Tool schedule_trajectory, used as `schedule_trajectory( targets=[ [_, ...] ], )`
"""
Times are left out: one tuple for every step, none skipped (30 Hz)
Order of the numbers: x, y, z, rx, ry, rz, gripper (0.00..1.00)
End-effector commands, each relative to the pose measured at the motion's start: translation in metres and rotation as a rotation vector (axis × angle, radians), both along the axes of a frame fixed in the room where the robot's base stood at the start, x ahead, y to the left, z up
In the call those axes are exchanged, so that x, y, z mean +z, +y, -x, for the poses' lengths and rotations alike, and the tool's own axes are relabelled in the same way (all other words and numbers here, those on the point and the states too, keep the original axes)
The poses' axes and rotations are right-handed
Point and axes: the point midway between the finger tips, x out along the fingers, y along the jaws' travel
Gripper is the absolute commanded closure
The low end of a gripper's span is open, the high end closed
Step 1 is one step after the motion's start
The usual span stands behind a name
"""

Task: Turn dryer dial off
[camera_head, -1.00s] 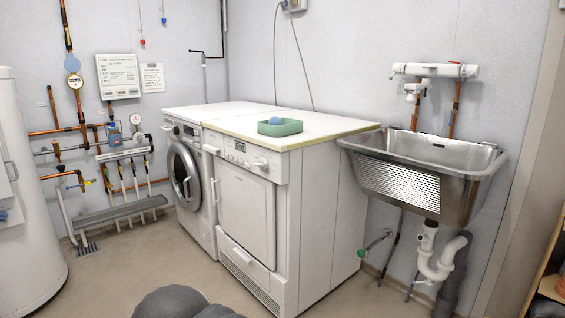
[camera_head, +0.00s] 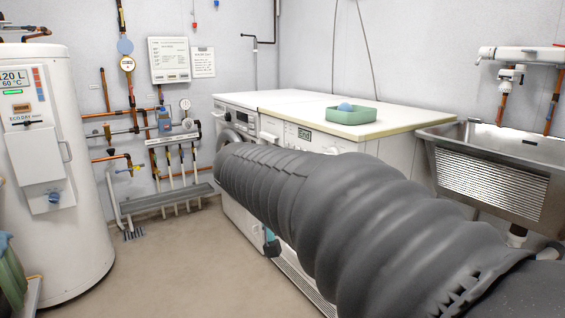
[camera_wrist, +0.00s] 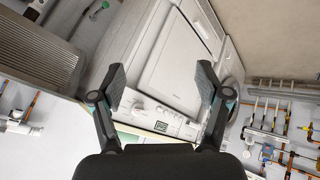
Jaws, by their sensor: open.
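The white dryer (camera_head: 285,135) stands right of the washing machine in the head view. Its lower front is mostly hidden behind my arm. The wrist view shows the dryer front (camera_wrist: 172,65) tilted and roughly upside down, with its control panel and small display (camera_wrist: 162,126). My gripper (camera_wrist: 162,82) is open and empty, apart from the dial. In the head view only a dark and teal bit of it (camera_head: 271,244) shows below my arm.
A green tray (camera_head: 350,115) with a blue item sits on the worktop. The washing machine (camera_head: 228,118) is left of the dryer, and a steel sink (camera_head: 490,170) is right. A white water tank (camera_head: 60,170) stands left. The floor in front is clear.

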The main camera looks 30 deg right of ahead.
Motion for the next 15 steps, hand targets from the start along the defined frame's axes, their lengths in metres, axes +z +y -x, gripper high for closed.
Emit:
schedule_trajectory(
  targets=[
    [-0.002,-0.013,-0.019,-0.048,-0.011,0.045,0.24],
    [0.0,-0.021,-0.029,-0.08,-0.026,0.075,0.24],
    [0.003,-0.032,-0.043,-0.12,-0.046,0.116,0.24],
    [0.006,-0.04,-0.054,-0.149,-0.063,0.146,0.24],
    [0.008,-0.047,-0.064,-0.177,-0.081,0.178,0.24],
    [0.01,-0.057,-0.078,-0.214,-0.108,0.219,0.24],
    [0.012,-0.064,-0.088,-0.241,-0.129,0.251,0.24],
    [0.014,-0.071,-0.099,-0.266,-0.151,0.284,0.24],
    [0.016,-0.08,-0.113,-0.298,-0.185,0.326,0.24],
    [0.018,-0.087,-0.123,-0.322,-0.21,0.359,0.24],
    [0.019,-0.093,-0.133,-0.344,-0.239,0.39,0.24],
    [0.02,-0.101,-0.146,-0.372,-0.276,0.433,0.24],
    [0.021,-0.107,-0.156,-0.392,-0.306,0.464,0.24],
    [0.022,-0.112,-0.166,-0.408,-0.336,0.494,0.24],
    [0.023,-0.118,-0.177,-0.429,-0.375,0.532,0.24]
  ],
)
